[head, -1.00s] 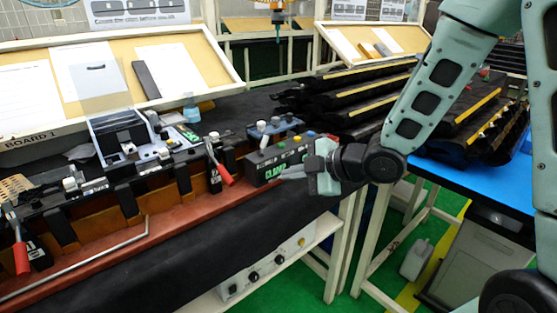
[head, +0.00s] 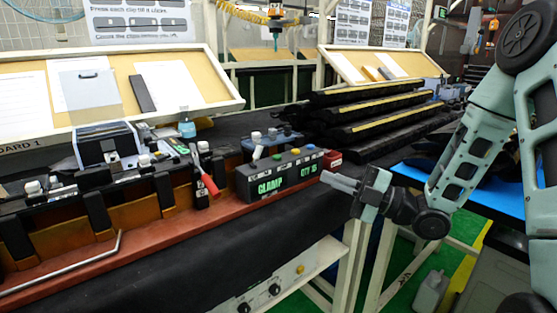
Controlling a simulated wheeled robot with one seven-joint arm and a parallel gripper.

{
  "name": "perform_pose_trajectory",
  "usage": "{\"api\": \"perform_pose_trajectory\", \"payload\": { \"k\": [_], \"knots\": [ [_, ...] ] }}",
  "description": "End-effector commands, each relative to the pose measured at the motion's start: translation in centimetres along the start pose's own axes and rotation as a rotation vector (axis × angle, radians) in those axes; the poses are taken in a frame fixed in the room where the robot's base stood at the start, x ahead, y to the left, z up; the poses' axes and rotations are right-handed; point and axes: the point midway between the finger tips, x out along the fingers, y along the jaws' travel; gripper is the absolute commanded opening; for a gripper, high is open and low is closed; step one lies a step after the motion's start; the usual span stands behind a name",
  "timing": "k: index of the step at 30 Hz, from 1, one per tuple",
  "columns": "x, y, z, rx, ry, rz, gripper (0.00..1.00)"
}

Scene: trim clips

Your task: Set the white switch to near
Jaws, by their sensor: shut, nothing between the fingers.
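A dark grey control box (head: 280,178) with green lettering "CLAMP" and "QTY 15" stands on the bench's front edge in the head view. The white switch (head: 257,153) appears as a small white lever at the left end of its top. It looks slightly tilted, but I cannot tell exactly which position it is in. Green, yellow and blue buttons sit to its right. My gripper (head: 326,178) is shut and empty. Its tips point left, by the right end of the box, apart from the white switch.
A blue box (head: 272,141) with white knobs stands behind the control box. A red-handled clamp (head: 208,183) stands left of it. A small red block (head: 332,158) is at its right end. Black trim strips (head: 375,115) are stacked behind. The black bench front is clear.

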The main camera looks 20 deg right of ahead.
Motion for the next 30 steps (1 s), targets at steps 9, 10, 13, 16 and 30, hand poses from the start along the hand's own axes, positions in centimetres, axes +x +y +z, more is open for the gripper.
{"api": "perform_pose_trajectory", "payload": {
  "k": [9, 10, 13, 16, 30],
  "knots": [
    [3.7, 0.1, -0.1, 0.001, 0.005, -0.001, 0.0],
    [4.3, 0.1, -0.2, 0.001, 0.005, -0.001, 0.0],
    [6.5, 0.1, -0.1, 0.001, 0.004, -0.001, 0.0],
    [8.6, 0.1, -0.2, 0.001, 0.004, -0.001, 0.0],
    [14.0, 0.0, 0.0, 0.002, 0.0, -0.002, 0.0]
  ]
}}
